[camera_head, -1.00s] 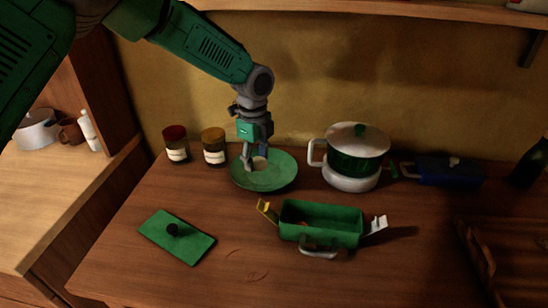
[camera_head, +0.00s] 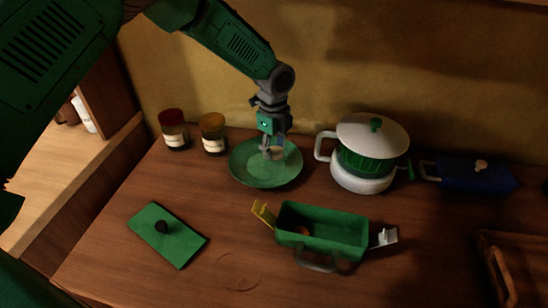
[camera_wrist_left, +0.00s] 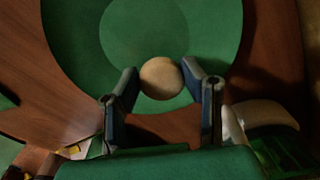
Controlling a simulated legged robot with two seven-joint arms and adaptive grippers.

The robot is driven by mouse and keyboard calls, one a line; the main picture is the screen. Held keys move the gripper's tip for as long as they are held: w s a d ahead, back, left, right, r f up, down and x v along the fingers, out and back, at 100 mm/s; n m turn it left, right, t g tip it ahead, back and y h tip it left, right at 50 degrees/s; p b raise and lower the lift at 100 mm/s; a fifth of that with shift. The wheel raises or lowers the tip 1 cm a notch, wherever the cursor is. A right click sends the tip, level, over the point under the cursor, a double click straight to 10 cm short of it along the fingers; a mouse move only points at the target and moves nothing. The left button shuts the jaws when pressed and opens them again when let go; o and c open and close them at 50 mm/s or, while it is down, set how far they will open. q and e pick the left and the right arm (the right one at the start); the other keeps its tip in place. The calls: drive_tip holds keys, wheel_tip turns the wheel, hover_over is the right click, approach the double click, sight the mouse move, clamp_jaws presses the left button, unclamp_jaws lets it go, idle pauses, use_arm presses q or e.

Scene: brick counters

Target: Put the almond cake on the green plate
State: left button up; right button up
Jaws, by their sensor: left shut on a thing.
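The almond cake (camera_wrist_left: 161,78) is a small round pale tan piece between the fingertips of my left gripper in the left wrist view. The green plate (camera_head: 248,174) lies on the counter towards the back wall. My left gripper (camera_head: 272,153) points down over the plate's right half and is shut on the cake. In the left wrist view the green plate (camera_wrist_left: 75,40) fills the area behind the cake. I cannot tell whether the cake touches the plate. My right gripper is not in view.
Two jars (camera_head: 213,133) stand left of the plate, and a white and green pot (camera_head: 366,155) stands to its right. An open green box (camera_head: 322,232) is in front; its green lid (camera_head: 168,235) lies at front left. A blue container (camera_head: 475,177) is further right.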

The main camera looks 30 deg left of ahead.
sight(274, 164)
use_arm(q)
drive_tip(key=shift+a+f, duration=0.1)
drive_tip(key=shift+f, duration=1.8)
drive_tip(key=o, duration=0.9)
drive_tip(key=shift+f, duration=0.1)
drive_tip(key=shift+o, duration=0.2)
wheel_tip(274, 164, up, 12)
drive_tip(key=shift+s+r, duration=0.1)
drive_tip(key=shift+r, duration=0.05)
